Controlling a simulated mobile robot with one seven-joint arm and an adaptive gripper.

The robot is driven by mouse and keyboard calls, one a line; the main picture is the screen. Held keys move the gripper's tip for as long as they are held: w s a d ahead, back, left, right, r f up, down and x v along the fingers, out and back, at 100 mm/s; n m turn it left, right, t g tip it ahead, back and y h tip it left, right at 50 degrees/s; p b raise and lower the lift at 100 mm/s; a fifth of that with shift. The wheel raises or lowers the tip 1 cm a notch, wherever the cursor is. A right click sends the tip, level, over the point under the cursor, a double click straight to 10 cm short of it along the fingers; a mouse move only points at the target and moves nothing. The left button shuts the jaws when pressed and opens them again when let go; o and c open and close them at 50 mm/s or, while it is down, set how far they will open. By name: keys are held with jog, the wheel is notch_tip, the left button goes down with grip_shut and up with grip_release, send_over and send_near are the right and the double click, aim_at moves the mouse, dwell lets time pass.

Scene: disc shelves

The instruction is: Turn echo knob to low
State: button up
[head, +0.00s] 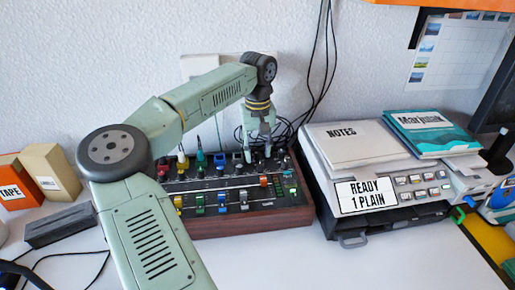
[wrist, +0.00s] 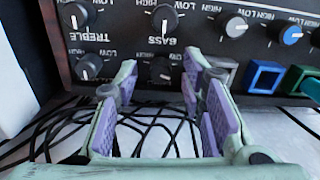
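The mixer console (head: 250,222) has a dark panel and wooden sides; its panel (wrist: 125,20) fills the top of the wrist view, with lettering upside down. My gripper (head: 262,148) is over the console's back edge. In the wrist view my gripper (wrist: 160,78) is open, with purple pads apart. A dark knob (wrist: 162,68) shows between and beyond the fingertips; I cannot tell whether they touch it. Another dark knob (wrist: 89,66) is to the left. The treble knob (wrist: 74,14) and bass knob (wrist: 164,17) are above them. I cannot read an echo label.
A grey knob (wrist: 232,24) and a blue-capped knob (wrist: 289,35) are at the right. Black cables (wrist: 60,125) lie below the fingers. In the head view, a printer-like machine (head: 435,190) stands right of the console. The white table in front is clear.

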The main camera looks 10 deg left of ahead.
jog(key=shift+f, duration=0.1)
jog(key=shift+c, duration=0.3)
grip_shut()
